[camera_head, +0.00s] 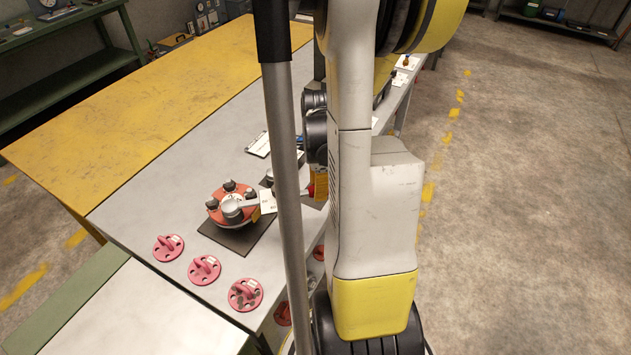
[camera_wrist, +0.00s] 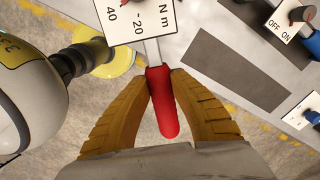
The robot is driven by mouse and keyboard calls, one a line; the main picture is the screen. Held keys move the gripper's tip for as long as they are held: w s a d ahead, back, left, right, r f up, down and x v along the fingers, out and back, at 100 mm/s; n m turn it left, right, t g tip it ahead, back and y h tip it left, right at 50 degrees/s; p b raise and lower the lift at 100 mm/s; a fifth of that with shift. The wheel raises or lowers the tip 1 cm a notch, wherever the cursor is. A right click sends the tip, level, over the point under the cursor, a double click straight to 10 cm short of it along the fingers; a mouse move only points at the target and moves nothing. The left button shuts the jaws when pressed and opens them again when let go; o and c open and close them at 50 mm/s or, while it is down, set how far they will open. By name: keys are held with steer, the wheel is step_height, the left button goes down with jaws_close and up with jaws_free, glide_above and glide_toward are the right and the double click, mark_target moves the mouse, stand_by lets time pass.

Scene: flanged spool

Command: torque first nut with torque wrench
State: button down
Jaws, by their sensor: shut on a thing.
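The red flanged spool (camera_head: 213,215) sits on a dark plate (camera_head: 240,242) on the grey table in the head view, with several dark nuts on its flange. The torque wrench's round grey head (camera_head: 231,205) is at one of the flange nuts; whether it is fully seated I cannot tell. The wrench's white scale plate (camera_head: 267,201) extends to the right, and its red handle (camera_wrist: 164,100) shows in the wrist view. My gripper (camera_wrist: 160,74) has its yellow fingers closed around the handle. My arm and a grey pole hide part of the wrench in the head view.
Several pink flanged discs (camera_head: 204,269) lie along the table's near edge. A yellow tabletop (camera_head: 150,85) adjoins at the far left. A white OFF/ON switch plate (camera_wrist: 287,20) and a dark strip (camera_wrist: 238,70) are on the table at right in the wrist view. Open floor (camera_head: 520,200) lies right.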

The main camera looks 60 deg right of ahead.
steer(key=shift+s+a+m, duration=0.4)
steer(key=shift+s+a, duration=0.05)
steer(key=shift+s+a+m, duration=0.6)
steer(key=shift+s+a, duration=0.05)
steer(key=shift+a, duration=0.35)
steer(key=shift+s+a+m, duration=0.6)
steer(key=shift+s+a, duration=0.05)
steer(key=shift+a, duration=0.35)
step_height(320, 180, up, 6)
steer(key=s+a+m+p, duration=0.1)
steer(key=a+p, duration=0.1)
steer(key=p, duration=0.2)
steer(key=shift+a+p, duration=0.15)
steer(key=shift+p, duration=0.2)
